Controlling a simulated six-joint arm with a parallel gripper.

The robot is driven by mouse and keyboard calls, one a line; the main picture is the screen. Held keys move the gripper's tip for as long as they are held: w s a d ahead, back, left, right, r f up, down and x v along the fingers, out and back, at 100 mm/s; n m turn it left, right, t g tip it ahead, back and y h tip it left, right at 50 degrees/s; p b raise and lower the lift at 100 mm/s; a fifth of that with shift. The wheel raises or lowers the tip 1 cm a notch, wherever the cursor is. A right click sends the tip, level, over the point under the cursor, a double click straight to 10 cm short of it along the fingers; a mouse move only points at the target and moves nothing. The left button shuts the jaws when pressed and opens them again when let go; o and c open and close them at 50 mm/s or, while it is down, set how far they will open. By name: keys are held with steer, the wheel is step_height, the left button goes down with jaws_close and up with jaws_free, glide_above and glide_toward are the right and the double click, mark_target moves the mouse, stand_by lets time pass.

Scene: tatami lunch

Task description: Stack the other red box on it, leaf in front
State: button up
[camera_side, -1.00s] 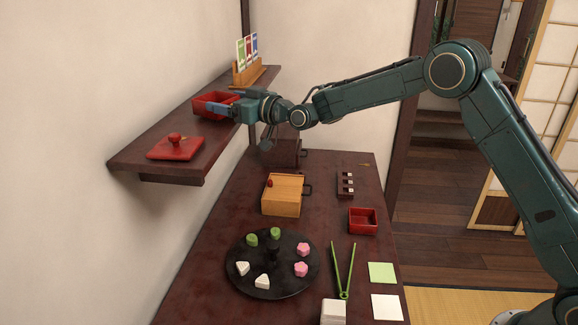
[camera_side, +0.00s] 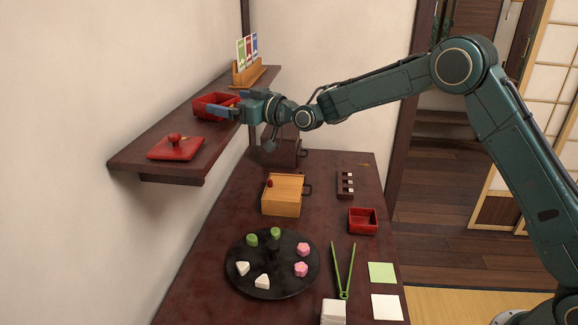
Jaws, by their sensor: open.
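One red box (camera_side: 212,99) sits on the wall shelf, open at the top. My gripper (camera_side: 222,108) is at this box's right front side, with its jaws open. A blue finger shows in front of the box's near wall; whether it touches the box I cannot tell. The other red box (camera_side: 362,221) stands open on the dark table, at the right. A red lid with a knob (camera_side: 174,149) lies on the near part of the shelf. No leaf mark can be made out on either box.
The shelf (camera_side: 135,161) also bears a wooden card holder (camera_side: 249,73). On the table are a wooden box (camera_side: 283,196), a round black tray (camera_side: 262,290) with several sweets, green tongs (camera_side: 343,272), a small dark rack (camera_side: 345,185) and paper squares (camera_side: 382,273).

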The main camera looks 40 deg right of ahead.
steer(key=v, duration=1)
steer(key=shift+s+d, duration=0.15)
steer(key=shift+s, duration=0.2)
steer(key=shift+s, duration=0.1)
stand_by(0.4)
steer(key=s+d+r+g+h, duration=0.1)
steer(key=s+r+g, duration=0.15)
steer(key=s, duration=0.55)
steer(key=s+d+r+g+h, duration=0.1)
steer(key=s+g, duration=0.2)
steer(key=s, duration=0.5)
steer(key=s+d+f+m+g+h, duration=0.1)
steer(key=s+d, duration=0.1)
steer(key=s, duration=0.7)
steer(key=s+d+f+m+g+h, duration=0.2)
steer(key=s+d, duration=0.1)
steer(key=s, duration=0.6)
steer(key=s+d+f+m+g+h, duration=0.1)
steer(key=s+d+f+g, duration=0.1)
steer(key=s, duration=0.7)
steer(key=shift+s+d+f+h, duration=0.2)
steer(key=shift+d+f+h, duration=0.1)
steer(key=shift+h, duration=0.1)
steer(key=shift+g, duration=0.25)
